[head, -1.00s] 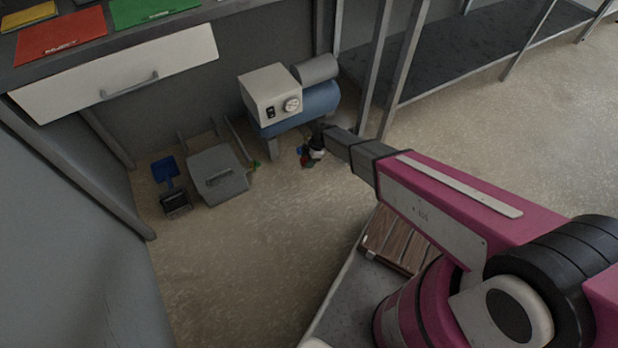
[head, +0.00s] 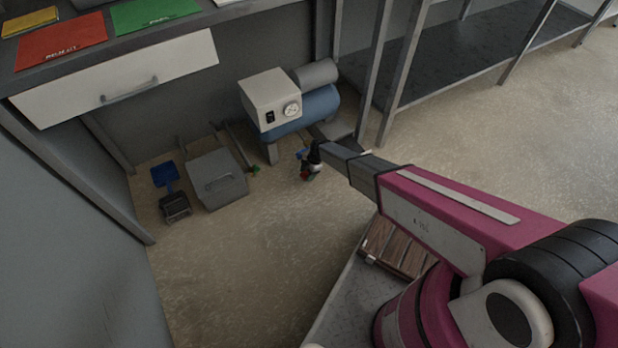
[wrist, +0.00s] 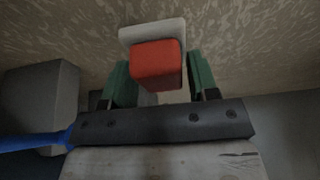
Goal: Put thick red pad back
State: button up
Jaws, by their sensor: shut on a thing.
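The thick red pad (wrist: 155,64) sits between the two green fingers of my gripper (wrist: 160,70) in the wrist view. My gripper is shut on it. A pale slab (wrist: 153,33) shows right behind the pad; I cannot tell whether the two are joined. In the head view my gripper (head: 309,171) is small and low near the floor, in front of the blue tank, with a bit of red at its tip. The pad's shape is too small to make out there.
A compressor with a blue tank (head: 306,108) stands behind my gripper. A grey case (head: 217,178) and a blue dustpan (head: 166,175) lie to the left. A worktop above holds a red mat (head: 62,40) and a green mat (head: 155,11). The floor in front is clear.

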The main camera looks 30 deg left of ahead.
jog(key=shift+w+f, duration=0.6)
jog(key=shift+w, duration=0.2)
jog(key=shift+f, duration=1.85)
jog(key=shift+f, duration=0.1)
jog(key=o, duration=0.8)
jog(key=shift+o, duration=0.2)
